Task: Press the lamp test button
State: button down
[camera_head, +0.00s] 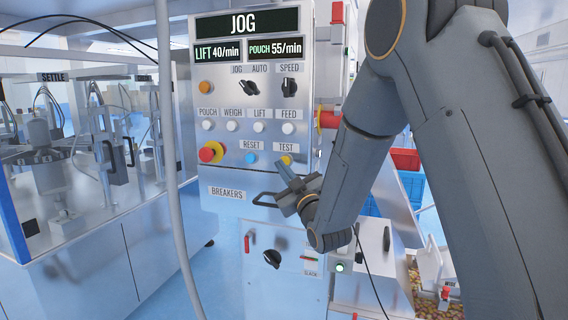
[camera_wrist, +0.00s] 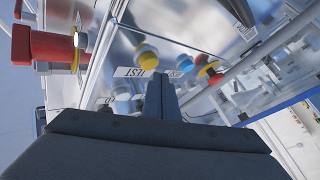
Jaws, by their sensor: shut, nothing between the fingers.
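The lamp test button (camera_head: 286,160) is a yellow round button under the TEST label on the upright metal panel (camera_head: 232,176). In the wrist view the picture is upside down, and the yellow button (camera_wrist: 147,54) shows just beyond the TEST label (camera_wrist: 141,73). My gripper (camera_head: 281,168) is shut and empty, its tips close in front of the panel just below and left of the button. In the wrist view the shut fingers (camera_wrist: 160,88) point toward the panel, slightly right of the button. I cannot tell whether the tips touch anything.
A blue reset button (camera_head: 251,159) and a red emergency stop (camera_head: 211,152) sit left of the test button. White buttons, including the feed one (camera_head: 288,128), run above. A red knob (camera_head: 327,119) sticks out at the panel's right.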

jog(key=shift+w+d+b, duration=0.2)
jog(key=shift+w+b, duration=0.15)
jog(key=shift+w, duration=0.05)
jog(key=shift+w+d+b, duration=0.15)
jog(key=shift+w+b, duration=0.15)
jog(key=shift+w, duration=0.15)
dwell(0.9)
dwell(0.3)
jog(key=shift+s+a, duration=0.3)
jog(key=shift+s, duration=0.55)
jog(key=shift+s, duration=0.15)
jog(key=s, duration=0.1)
jog(key=s+a, duration=0.1)
jog(key=s, duration=0.2)
jog(key=shift+s+a, duration=0.2)
jog(key=shift+a, duration=0.15)
